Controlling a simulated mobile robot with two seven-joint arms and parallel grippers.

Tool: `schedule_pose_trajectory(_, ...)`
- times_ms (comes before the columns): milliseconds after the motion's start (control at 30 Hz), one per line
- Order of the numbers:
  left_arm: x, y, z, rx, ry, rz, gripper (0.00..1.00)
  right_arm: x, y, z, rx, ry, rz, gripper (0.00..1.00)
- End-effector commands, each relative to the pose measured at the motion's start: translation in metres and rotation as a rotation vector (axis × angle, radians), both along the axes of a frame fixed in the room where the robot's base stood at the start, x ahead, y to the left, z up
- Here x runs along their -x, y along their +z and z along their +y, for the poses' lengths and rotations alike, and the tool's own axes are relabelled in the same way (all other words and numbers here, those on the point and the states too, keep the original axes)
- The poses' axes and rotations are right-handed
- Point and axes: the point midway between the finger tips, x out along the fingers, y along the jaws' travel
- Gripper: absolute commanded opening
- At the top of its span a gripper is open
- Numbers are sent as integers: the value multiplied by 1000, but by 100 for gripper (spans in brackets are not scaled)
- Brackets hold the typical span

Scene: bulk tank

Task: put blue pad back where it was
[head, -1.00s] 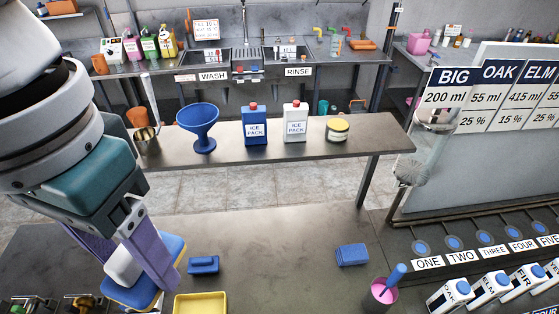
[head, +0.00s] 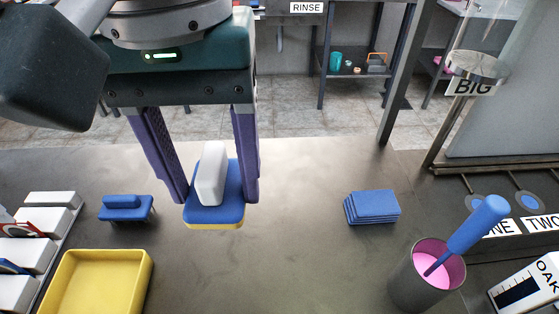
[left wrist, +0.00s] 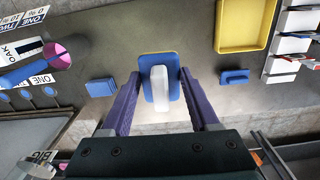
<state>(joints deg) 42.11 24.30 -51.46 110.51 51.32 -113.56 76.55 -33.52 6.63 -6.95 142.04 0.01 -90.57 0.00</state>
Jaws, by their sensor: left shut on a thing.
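My left gripper (head: 216,198) is shut on the blue pad (head: 230,208), which has a white block grip on top and a yellow underside. The fingers are at its two sides, and it appears held above the table. The held pad also shows between the fingers in the left wrist view (left wrist: 147,92). A small blue holder (head: 126,209) is on the table to its left. A stack of thin blue pads (head: 372,206) lies to its right. My right gripper is not in view.
A yellow tray (head: 144,290) is at the front left, beside white boxes (head: 32,255). A grey cup (head: 413,283) with pink contents and a blue-handled tool (head: 470,231) stands at the front right. The table between tray and cup is clear.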

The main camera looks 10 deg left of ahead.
Motion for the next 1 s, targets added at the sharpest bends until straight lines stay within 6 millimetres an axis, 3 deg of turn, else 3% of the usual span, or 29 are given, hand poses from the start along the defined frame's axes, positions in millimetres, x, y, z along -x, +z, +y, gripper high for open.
schedule_pose_trajectory(33,-3,-32,-4,1,6,-1,17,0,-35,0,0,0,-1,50)
schedule_pose_trajectory(200,-7,-58,-11,-2,27,-1,17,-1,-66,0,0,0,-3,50)
schedule_pose_trajectory(367,-9,-69,-14,-5,35,0,17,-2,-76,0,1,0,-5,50)
schedule_pose_trajectory(467,-8,-86,-14,-5,38,3,17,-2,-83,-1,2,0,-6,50)
schedule_pose_trajectory(800,-8,-183,-12,-9,38,2,17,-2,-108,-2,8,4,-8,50)
schedule_pose_trajectory(1000,-8,-216,-13,-7,35,0,17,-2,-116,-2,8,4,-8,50)
